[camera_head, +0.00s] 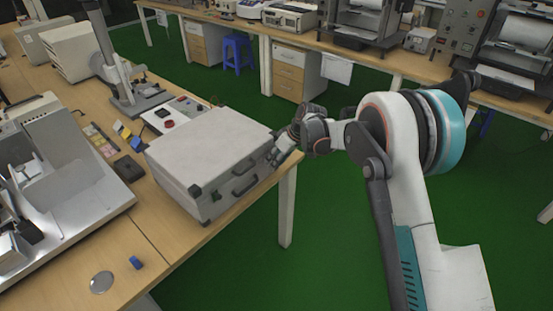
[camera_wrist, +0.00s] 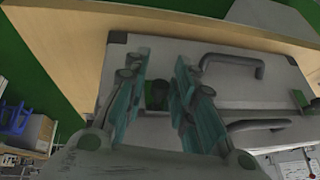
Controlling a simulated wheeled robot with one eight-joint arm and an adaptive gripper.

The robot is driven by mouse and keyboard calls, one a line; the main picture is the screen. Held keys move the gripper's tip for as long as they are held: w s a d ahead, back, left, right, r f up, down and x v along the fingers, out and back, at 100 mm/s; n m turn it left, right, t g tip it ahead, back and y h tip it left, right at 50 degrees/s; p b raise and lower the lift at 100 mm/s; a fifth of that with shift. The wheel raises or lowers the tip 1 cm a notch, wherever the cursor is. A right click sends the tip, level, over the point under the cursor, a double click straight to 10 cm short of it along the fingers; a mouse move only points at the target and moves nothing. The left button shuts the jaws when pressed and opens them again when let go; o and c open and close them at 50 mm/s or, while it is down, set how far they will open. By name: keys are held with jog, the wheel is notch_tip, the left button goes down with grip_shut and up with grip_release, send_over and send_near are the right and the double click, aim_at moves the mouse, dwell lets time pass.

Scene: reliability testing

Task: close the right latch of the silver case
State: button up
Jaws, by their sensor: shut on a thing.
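The silver case (camera_head: 205,145) lies with its lid down on the wooden bench, its front with handles and latches facing the bench edge. My gripper (camera_head: 278,155) is at the right end of this front. The fingers partly cover the case front there. Whether the latch is fastened cannot be told. The left latch (camera_head: 215,195) is clear of my gripper and also shows in the wrist view (camera_wrist: 298,98).
Two dark handles, the upper one (camera_head: 245,166) and the lower one (camera_head: 245,185), stick out from the case front beside my gripper. A control box (camera_head: 175,113) stands behind the case. A blue piece (camera_head: 136,262) and a round disc (camera_head: 102,282) lie on the bench. Green floor is open at right.

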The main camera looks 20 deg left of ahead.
jog(key=shift+w+a+r+g+h+p, duration=0.1)
jog(key=shift+a+r+g+h+p, duration=0.2)
jog(key=shift+h, duration=0.45)
jog(key=shift+a+r+g+h+p, duration=0.15)
jog(key=shift+g+h+p, duration=0.15)
jog(key=shift+h, duration=0.45)
grip_shut()
jog(key=o, duration=0.8)
grip_release()
jog(key=shift+a, duration=0.15)
jog(key=v, duration=1.2)
jog(key=shift+w, duration=0.1)
